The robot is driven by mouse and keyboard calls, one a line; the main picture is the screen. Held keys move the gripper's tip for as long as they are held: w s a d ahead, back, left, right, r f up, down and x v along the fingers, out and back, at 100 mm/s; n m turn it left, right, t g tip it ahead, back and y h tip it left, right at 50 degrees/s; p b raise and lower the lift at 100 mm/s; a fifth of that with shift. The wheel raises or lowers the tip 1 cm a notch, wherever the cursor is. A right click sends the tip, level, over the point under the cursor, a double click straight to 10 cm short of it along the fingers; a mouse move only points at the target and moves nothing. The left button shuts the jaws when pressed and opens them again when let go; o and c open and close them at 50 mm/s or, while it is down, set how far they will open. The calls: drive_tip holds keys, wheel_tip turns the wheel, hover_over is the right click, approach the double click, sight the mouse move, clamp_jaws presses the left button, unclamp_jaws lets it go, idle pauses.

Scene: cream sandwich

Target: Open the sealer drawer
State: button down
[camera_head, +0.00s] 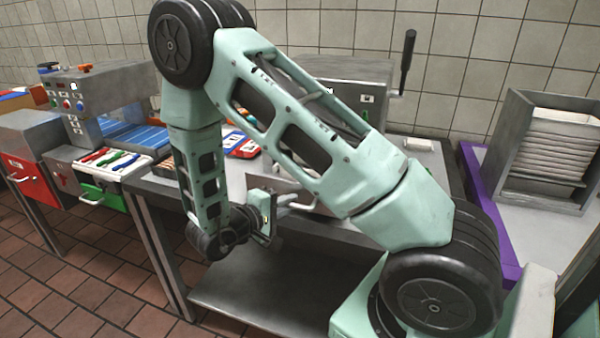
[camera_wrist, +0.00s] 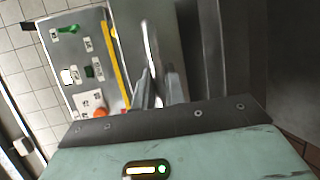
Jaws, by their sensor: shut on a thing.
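The sealer (camera_head: 347,72) is a grey metal machine with a black lever, standing at the back of the table behind my arm. How far the drawer stands out is hard to tell.
A control panel (camera_wrist: 85,65) with buttons and a yellow strip lies beside the handle in the wrist view. At left are a tray of coloured tools (camera_head: 110,163) and another grey machine (camera_head: 100,88). A rack of white trays (camera_head: 550,145) stands at right.

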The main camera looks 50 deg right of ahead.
drive_tip(key=s+a+p, duration=0.2)
drive_tip(key=s+a, duration=0.1)
drive_tip(key=a, duration=0.5)
drive_tip(key=shift+s+p, duration=0.15)
drive_tip(key=shift+p, duration=0.25)
drive_tip(key=c, duration=1.5)
unclamp_jaws()
drive_tip(key=shift+o, duration=0.2)
drive_tip(key=shift+a, duration=0.15)
drive_tip(key=a+r+b, duration=0.2)
drive_tip(key=a+r, duration=0.1)
drive_tip(key=a, duration=1.4)
drive_tip(key=shift+r, duration=0.15)
drive_tip(key=shift+d, duration=0.1)
